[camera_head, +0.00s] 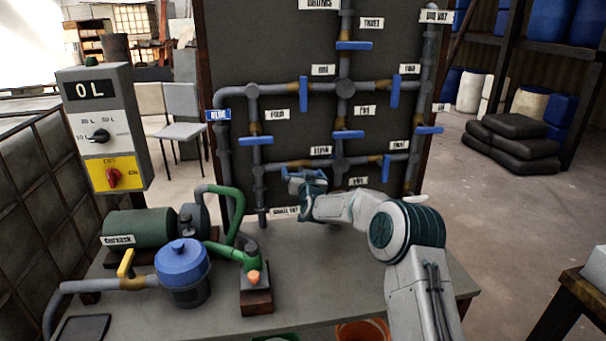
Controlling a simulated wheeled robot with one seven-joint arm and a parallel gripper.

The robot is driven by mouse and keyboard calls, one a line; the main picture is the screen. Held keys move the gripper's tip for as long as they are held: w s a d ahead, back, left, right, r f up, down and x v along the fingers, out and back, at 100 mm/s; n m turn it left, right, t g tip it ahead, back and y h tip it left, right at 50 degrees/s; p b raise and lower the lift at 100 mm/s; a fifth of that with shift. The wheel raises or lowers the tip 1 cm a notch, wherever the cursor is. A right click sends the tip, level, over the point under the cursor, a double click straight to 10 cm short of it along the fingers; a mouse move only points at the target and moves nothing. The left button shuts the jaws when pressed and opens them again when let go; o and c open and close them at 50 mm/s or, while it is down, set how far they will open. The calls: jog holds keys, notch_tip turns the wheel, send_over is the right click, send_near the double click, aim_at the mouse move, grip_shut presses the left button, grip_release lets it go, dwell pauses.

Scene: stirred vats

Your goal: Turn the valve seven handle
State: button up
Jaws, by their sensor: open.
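A dark panel (290,60) carries grey pipes with several blue valve handles and small white labels. The label lettering is too small to read surely, so I cannot tell for certain which valve is seven. My gripper (300,183) is open at the lower middle of the panel, beside a blue handle (292,172) on the lower horizontal pipe. A blurred white label (321,150) sits just above that handle. The gripper partly hides the handle, and I cannot tell whether they touch. Another blue handle (386,168) stands upright to the right on the same pipe.
A grey table (225,318) lies in front of the panel. It bears a green pump (140,228), a blue-lidded canister (182,262) and a green hose (238,208). A control box (105,130) stands at the left. Stacked dark sacks (512,145) lie on the floor at right.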

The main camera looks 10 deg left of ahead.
jog(key=c, duration=0.7)
jog(key=shift+o, duration=0.2)
jog(key=shift+f+m+b, duration=0.15)
jog(key=shift+m+b, duration=0.15)
jog(key=shift+b, duration=0.3)
jog(key=b, duration=0.1)
jog(key=m+b, duration=0.1)
jog(key=b, duration=0.1)
jog(key=shift+f+m, duration=0.25)
jog(key=shift+m, duration=0.05)
jog(key=m+b, duration=0.4)
jog(key=b, duration=0.2)
jog(key=shift+m, duration=0.3)
jog(key=m+b, duration=0.9)
jog(key=m, duration=0.2)
jog(key=shift+r, duration=0.15)
